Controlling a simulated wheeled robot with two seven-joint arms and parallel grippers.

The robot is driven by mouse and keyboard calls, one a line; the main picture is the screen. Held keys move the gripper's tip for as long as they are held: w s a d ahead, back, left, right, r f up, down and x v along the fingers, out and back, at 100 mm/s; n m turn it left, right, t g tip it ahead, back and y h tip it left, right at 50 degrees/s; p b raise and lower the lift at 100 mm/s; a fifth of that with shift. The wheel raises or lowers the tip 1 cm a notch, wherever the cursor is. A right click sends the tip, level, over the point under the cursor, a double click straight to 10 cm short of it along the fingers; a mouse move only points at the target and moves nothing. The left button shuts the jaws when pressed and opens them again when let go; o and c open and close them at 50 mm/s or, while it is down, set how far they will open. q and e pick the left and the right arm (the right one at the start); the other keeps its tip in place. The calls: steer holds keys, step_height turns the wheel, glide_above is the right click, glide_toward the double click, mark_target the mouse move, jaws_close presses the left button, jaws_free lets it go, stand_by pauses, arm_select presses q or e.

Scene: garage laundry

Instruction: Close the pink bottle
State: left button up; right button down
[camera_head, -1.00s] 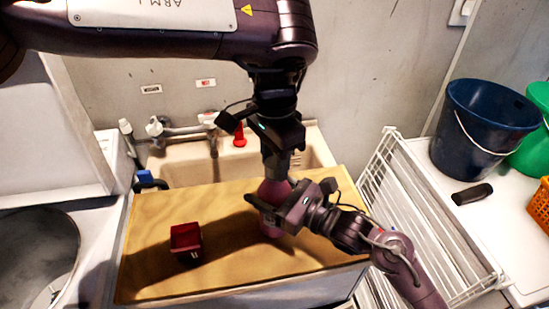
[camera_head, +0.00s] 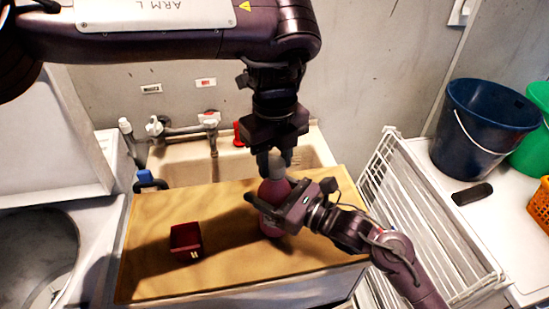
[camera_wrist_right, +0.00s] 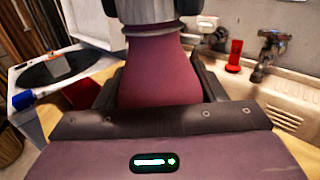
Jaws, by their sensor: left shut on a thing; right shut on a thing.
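The pink bottle (camera_head: 270,191) stands upright on the wooden board (camera_head: 330,258) in front of the sink. My right gripper (camera_head: 264,206) is shut on its body from the right side; the wrist view shows the bottle (camera_wrist_right: 158,72) between the fingers. A grey cap (camera_head: 275,169) is at the bottle's top. My left gripper (camera_head: 276,160) points straight down from above and is shut on the cap. In the right wrist view the grey cap (camera_wrist_right: 146,10) meets the bottle's neck at the top edge. I cannot tell how tightly the cap sits.
A small dark red box (camera_head: 186,241) stands on the board left of the bottle. Behind are the sink (camera_head: 180,174) and tap. A white wire rack (camera_head: 400,215) stands right, with a blue bucket (camera_head: 480,135) beyond it. The board's front left is clear.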

arm_select(q)
steer(key=m, duration=0.6)
steer(key=shift+m, duration=0.4)
steer(key=m, duration=0.6)
steer(key=o, duration=1.1)
steer(key=shift+r, duration=2.25)
steer(key=shift+c, duration=0.4)
steer(key=n, duration=0.2)
steer(key=r+n, duration=0.1)
steer(key=n, duration=0.3)
steer(key=shift+r, duration=0.35)
steer(key=n, duration=0.2)
steer(key=r+n, duration=0.1)
steer(key=n, duration=0.4)
steer(key=shift+r, duration=0.35)
